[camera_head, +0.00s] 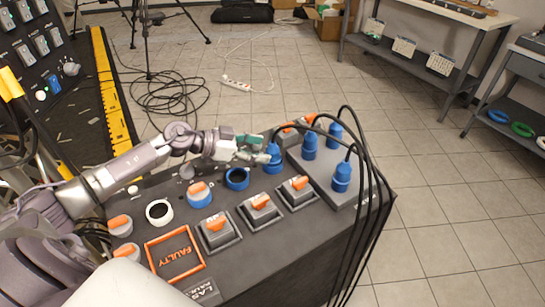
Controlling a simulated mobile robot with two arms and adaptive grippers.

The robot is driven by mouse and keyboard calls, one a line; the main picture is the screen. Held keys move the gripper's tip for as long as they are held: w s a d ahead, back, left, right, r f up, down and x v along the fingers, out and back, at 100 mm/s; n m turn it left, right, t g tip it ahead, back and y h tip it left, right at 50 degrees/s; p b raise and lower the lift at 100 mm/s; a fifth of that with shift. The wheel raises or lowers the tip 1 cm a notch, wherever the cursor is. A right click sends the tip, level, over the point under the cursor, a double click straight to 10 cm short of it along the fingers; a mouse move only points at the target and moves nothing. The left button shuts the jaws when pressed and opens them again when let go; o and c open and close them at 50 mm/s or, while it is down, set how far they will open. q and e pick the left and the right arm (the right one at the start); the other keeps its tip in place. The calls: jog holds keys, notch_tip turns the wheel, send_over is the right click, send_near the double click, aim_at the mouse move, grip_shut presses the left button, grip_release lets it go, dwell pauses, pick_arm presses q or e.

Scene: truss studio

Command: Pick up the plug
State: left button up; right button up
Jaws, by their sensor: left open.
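Several blue plugs with black cables stand upright around a raised grey block (365,190) at the right end of the dark console (135,205). The nearest to my gripper is the left blue plug (273,165); others are the middle plug (309,148), the back plug (335,134) and the front plug (342,178). My left gripper (262,149) is open, with its fingertips right at the left plug's left side and partly in front of it. I cannot tell whether they touch it. My right gripper is not in view.
The console carries orange-handled switches (215,226), a blue ring socket (237,178), a white ring socket (159,211) and an orange FAULTY frame (174,254). Black cables (365,220) hang over its front right edge. Workbenches (430,62) stand beyond open tiled floor.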

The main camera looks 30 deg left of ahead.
aim_at(269, 149)
pick_arm(q)
jog(key=x, duration=0.4)
jog(key=shift+w+d+f, duration=0.15)
jog(key=c, duration=1.1)
grip_shut()
